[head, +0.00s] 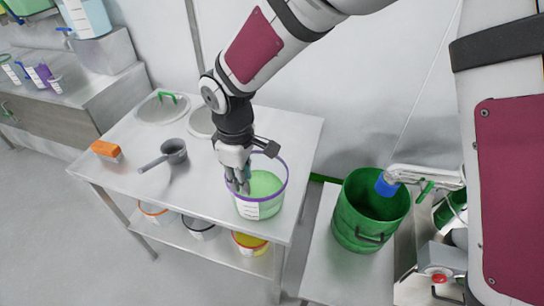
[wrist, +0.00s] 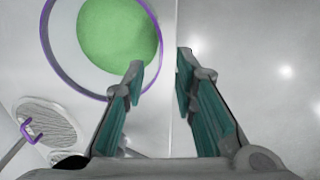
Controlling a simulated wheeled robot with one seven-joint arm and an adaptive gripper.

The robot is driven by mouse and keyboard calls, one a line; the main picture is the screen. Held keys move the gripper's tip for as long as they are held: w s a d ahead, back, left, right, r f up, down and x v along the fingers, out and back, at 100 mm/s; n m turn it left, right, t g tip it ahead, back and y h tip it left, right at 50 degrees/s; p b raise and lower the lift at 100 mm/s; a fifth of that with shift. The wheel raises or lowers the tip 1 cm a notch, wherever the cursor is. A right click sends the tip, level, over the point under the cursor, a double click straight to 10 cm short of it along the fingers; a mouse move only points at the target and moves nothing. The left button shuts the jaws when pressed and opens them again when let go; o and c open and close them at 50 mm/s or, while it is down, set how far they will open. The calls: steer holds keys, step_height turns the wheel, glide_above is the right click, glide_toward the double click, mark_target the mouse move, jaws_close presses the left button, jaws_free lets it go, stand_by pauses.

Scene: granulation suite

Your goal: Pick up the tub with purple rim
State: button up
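The tub with the purple rim (head: 258,208) stands upright on the steel table, near its right front corner. It is clear-walled with a white label and holds green material. My gripper (head: 238,182) points down at the tub's left side in the head view, overlapping the rim there. In the wrist view, the purple rim (wrist: 45,35) curves across the upper left. My gripper (wrist: 160,72) is open there, its left fingertip by the rim and its right fingertip outside the tub. Whether a finger touches the rim I cannot tell.
A grey scoop (head: 173,151), an orange-topped brush (head: 106,149) and round lids, one (head: 162,108) with a green handle, lie on the table (head: 125,180). Several tubs stand on its lower shelf, including a yellow one (head: 249,243). A green drum (head: 358,222) stands at the right.

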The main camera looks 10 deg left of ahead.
steer(key=p, duration=0.1)
glide_toward(250, 215)
steer(key=shift+w+f+p, duration=0.15)
steer(key=shift+f+p, duration=0.25)
steer(key=shift+f, duration=1.05)
steer(key=shift+w+f+p, duration=0.1)
steer(key=shift+f+p, duration=0.3)
steer(key=shift+f, duration=1.1)
jaws_close()
